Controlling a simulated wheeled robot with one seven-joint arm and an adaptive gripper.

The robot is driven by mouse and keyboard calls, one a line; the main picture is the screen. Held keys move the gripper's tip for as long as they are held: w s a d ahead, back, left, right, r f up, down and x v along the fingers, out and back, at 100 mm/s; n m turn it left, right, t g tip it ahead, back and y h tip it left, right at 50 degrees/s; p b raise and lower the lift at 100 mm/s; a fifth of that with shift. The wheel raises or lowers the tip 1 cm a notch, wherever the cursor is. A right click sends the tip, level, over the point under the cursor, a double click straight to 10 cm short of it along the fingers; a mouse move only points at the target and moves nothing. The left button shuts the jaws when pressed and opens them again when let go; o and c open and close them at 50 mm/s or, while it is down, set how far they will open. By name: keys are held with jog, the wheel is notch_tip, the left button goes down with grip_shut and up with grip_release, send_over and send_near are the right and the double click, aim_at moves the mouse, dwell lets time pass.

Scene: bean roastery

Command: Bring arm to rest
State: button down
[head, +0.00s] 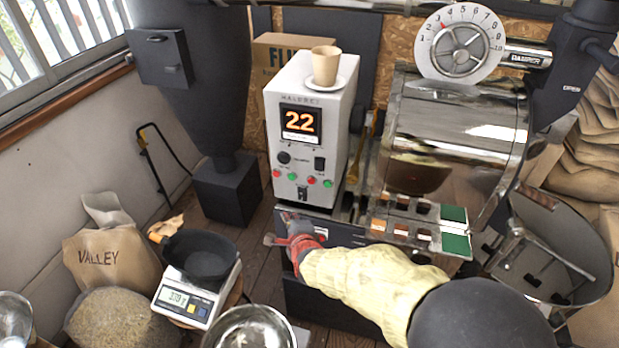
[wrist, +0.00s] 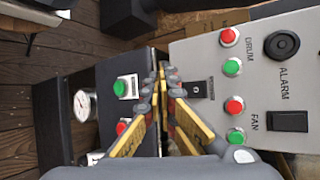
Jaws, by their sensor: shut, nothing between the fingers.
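My arm, in a pale yellow sleeve, reaches left across the lower front of the machine in the head view. My gripper (head: 284,228) is at its end, below the white control box (head: 304,195). In the wrist view my gripper (wrist: 163,74) is shut and empty, its yellow-edged fingers together. The fingertips appear beside the lower edge of the grey control panel (wrist: 258,75), near a small black switch (wrist: 200,90). I cannot tell whether they touch anything. Part of the machine front is hidden behind my arm.
The roaster drum (head: 455,135) and round cooling tray (head: 598,245) are on the right. A paper cup (head: 325,66) stands on the control box. A scale (head: 190,300) bearing a black bowl (head: 200,256), a metal bowl (head: 250,330) and a VALLEY sack (head: 110,258) are at lower left.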

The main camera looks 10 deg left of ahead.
jog(key=s+d+f+n+g+h, duration=0.15)
jog(key=s+f+n+g, duration=0.25)
jog(key=s+f+n, duration=0.4)
jog(key=s+d+r+n+g, duration=0.3)
jog(key=s+d+n, duration=0.2)
jog(key=d, duration=0.1)
jog(key=s+d+r+n+h, duration=0.1)
jog(key=s+d+r, duration=0.4)
jog(key=d+r, duration=0.3)
jog(key=s+d+r+n+t+h, duration=0.1)
jog(key=s+d+r+h, duration=0.1)
jog(key=s+d+r, duration=0.3)
jog(key=s+d+r+n+h, duration=0.1)
jog(key=s+d+r, duration=0.4)
jog(key=d+r, duration=0.6)
jog(key=d, duration=0.6)
jog(key=shift+d+t+h, duration=0.15)
jog(key=shift+t+h, duration=0.15)
jog(key=shift+h, duration=0.05)
